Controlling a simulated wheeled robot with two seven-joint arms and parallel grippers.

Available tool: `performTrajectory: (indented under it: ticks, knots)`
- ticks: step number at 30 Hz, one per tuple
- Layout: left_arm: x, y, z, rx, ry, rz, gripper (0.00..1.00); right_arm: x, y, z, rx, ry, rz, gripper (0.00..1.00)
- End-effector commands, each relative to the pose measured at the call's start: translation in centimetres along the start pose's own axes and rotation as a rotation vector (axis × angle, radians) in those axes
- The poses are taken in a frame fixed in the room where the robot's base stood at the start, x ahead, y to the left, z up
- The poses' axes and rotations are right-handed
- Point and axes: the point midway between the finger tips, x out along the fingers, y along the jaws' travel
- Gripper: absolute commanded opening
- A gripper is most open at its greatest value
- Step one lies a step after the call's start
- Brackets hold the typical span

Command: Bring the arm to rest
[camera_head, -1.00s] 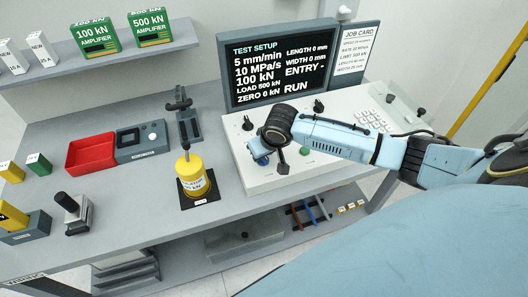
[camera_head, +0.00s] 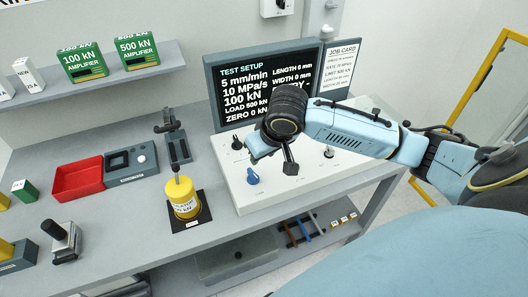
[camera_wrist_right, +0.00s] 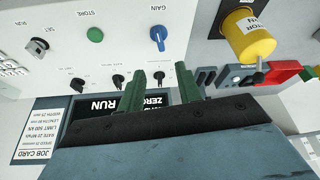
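My right gripper (camera_head: 272,157) is above the sloped white control console (camera_head: 310,183) in the head view, with its arm coming in from the right. In the right wrist view its two green fingers (camera_wrist_right: 162,90) stand apart with nothing between them. The gripper is open and touches nothing that I can see. The blue knob (camera_head: 252,177) on the console is just below it and also shows in the right wrist view (camera_wrist_right: 158,38). A green button (camera_wrist_right: 95,34) is beside that knob in the wrist view. My left gripper is not in view.
The test setup screen (camera_head: 240,92) and job card (camera_head: 340,68) stand behind the console. A yellow cylinder (camera_head: 184,199) stands left of it, with a red tray (camera_head: 78,180) farther left. A yellow frame (camera_head: 478,85) is at right.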

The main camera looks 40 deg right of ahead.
Motion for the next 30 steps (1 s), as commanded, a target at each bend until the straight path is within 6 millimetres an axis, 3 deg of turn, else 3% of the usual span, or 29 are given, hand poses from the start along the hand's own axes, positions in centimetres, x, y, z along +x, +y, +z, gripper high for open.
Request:
performTrajectory:
  ticks: [19, 23, 30]
  knots:
    - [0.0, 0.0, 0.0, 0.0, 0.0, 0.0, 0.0, 0.0, -0.5, 0.4, -0.012, -0.002, -0.008, 0.35]
    - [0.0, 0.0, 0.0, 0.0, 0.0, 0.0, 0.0, 0.9, -2.9, 2.7, -0.07, -0.006, -0.053, 0.35]
    - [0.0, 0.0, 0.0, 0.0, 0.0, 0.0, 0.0, 1.9, -8.4, 10.0, -0.19, 0.015, -0.15, 0.35]
